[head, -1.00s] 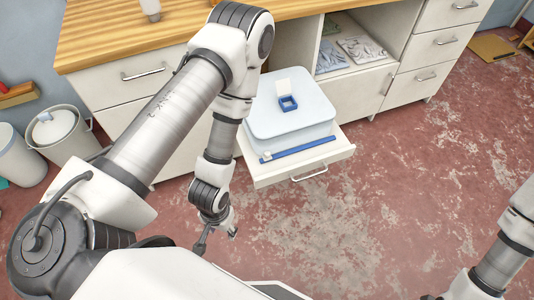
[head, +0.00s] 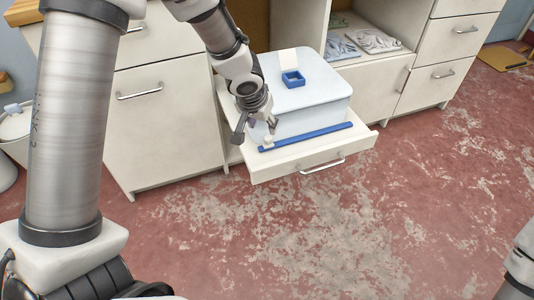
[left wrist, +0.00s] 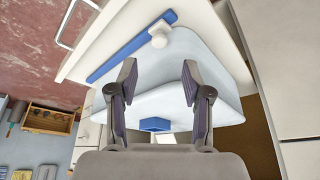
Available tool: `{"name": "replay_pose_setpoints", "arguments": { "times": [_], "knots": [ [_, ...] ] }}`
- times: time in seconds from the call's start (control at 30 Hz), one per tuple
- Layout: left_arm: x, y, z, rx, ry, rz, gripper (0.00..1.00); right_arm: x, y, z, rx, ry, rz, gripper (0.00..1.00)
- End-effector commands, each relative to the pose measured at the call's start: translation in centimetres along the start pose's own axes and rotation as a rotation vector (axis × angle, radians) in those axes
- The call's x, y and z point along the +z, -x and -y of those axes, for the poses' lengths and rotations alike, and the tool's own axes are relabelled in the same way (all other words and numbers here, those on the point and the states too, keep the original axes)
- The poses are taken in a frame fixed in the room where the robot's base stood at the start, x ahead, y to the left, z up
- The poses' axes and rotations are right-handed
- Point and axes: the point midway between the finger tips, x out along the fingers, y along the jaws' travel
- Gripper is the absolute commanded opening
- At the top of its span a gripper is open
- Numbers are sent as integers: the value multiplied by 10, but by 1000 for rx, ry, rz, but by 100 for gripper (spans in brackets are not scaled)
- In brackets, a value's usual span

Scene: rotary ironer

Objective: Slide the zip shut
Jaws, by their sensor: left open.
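The zip is a straight blue strip (head: 310,136) along the front of a pale blue-white case (head: 310,98). Its white slider knob (head: 269,140) is at the strip's left end. In the left wrist view the strip (left wrist: 120,50) runs to the knob (left wrist: 158,34). My left gripper (head: 255,129) is at the front left corner of the case, close to the knob. In the left wrist view the gripper (left wrist: 158,68) is open and empty, with the knob ahead of the gap between its fingertips, not between them. My right gripper is out of view.
The case rests on a pulled-out drawer (head: 290,168) with a metal handle. A small blue open box (head: 292,79) with a white card sits on the case. Cabinet fronts (head: 160,125) stand to the left. The red floor (head: 330,230) in front is clear.

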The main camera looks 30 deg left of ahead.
Motion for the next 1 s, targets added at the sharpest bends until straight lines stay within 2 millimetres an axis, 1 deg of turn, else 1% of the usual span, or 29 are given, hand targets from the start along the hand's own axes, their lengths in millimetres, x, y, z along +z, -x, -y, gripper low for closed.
{"name": "replay_pose_setpoints", "arguments": {
  "times": [0.03,0.13,0.3,0.4,0.47,0.57,0.77,0.8,0.87,0.9,0.93,1.0],
  "knots": [
    [-1,-2,0,1,0,-9,49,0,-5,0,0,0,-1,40],
    [-2,-9,0,1,1,-9,49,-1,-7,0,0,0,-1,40],
    [0,-44,-1,2,0,-6,49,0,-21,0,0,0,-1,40],
    [-1,-61,-1,2,0,-7,49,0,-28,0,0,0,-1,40],
    [-1,-69,0,1,1,-7,49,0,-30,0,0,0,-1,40],
    [-2,-75,-1,2,1,-7,49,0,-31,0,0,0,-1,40],
    [-2,-76,-1,2,1,-7,49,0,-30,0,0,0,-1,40],
    [-2,-76,-1,2,1,-7,46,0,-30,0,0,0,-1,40],
    [-2,-76,-1,2,1,-7,24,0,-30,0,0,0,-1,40],
    [-2,-76,-1,2,1,-7,10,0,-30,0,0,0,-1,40],
    [-2,-76,-1,2,1,-7,0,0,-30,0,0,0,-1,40],
    [-2,-76,-1,2,1,-7,0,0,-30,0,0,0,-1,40]
  ]
}}
